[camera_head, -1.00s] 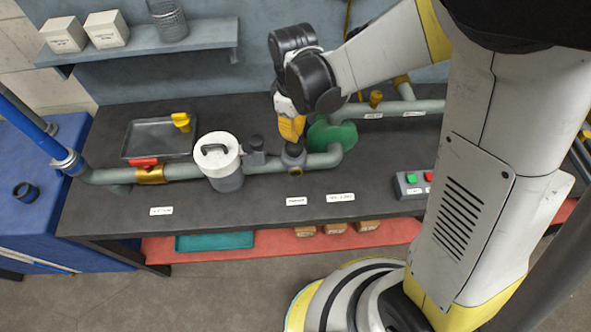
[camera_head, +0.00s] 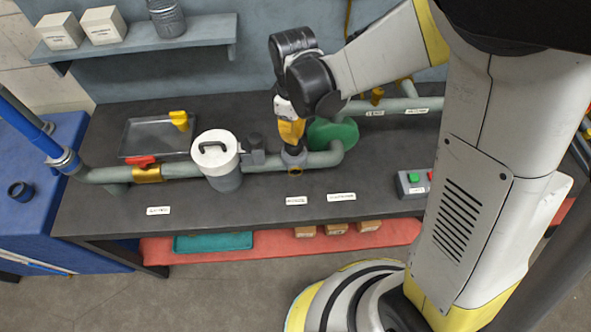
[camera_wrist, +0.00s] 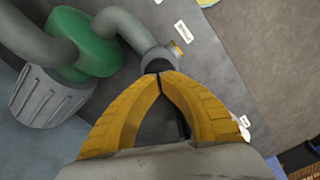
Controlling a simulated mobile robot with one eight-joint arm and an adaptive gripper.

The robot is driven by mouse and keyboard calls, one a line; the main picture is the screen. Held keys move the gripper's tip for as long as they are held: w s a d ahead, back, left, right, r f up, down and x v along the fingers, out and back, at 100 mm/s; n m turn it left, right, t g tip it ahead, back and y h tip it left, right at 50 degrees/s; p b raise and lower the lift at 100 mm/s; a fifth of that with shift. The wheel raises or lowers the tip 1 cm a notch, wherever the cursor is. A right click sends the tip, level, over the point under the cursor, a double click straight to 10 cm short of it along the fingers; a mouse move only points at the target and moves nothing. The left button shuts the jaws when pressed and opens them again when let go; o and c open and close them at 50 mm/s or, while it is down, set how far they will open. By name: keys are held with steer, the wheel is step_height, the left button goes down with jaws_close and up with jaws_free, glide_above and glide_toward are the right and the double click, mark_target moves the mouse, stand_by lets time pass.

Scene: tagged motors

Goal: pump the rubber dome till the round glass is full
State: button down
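My gripper (camera_head: 292,144) points down over a fitting (camera_head: 294,160) on the grey pipe. In the wrist view its yellow fingers come together at the tips (camera_wrist: 161,75), and nothing shows gripped between them. A dark patch (camera_wrist: 158,66) on top of the fitting, right at the fingertips, looks like the rubber dome, mostly hidden by them. I cannot tell whether it is pressed in. The round glass looks like the small yellow-rimmed disc (camera_head: 296,171) on the fitting's front. It also shows in the wrist view (camera_wrist: 177,49). Its fill level is too small to read.
A green round body (camera_head: 333,133) is close on the right. A red valve handle (camera_head: 139,162), a tray (camera_head: 150,138) and a button box (camera_head: 413,184) are farther off.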

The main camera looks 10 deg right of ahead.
steer(key=shift+f+b, duration=0.55)
steer(key=shift+f, duration=0.15)
steer(key=shift+f, duration=0.2)
steer(key=shift+f+b, duration=0.45)
steer(key=shift+b, duration=0.2)
steer(key=shift+f, duration=0.1)
stand_by(0.3)
step_height(320, 180, up, 5)
steer(key=p, duration=0.3)
steer(key=shift+p, duration=0.35)
steer(key=shift+f, duration=0.1)
steer(key=shift+f+b, duration=1.7)
steer(key=shift+b, duration=0.05)
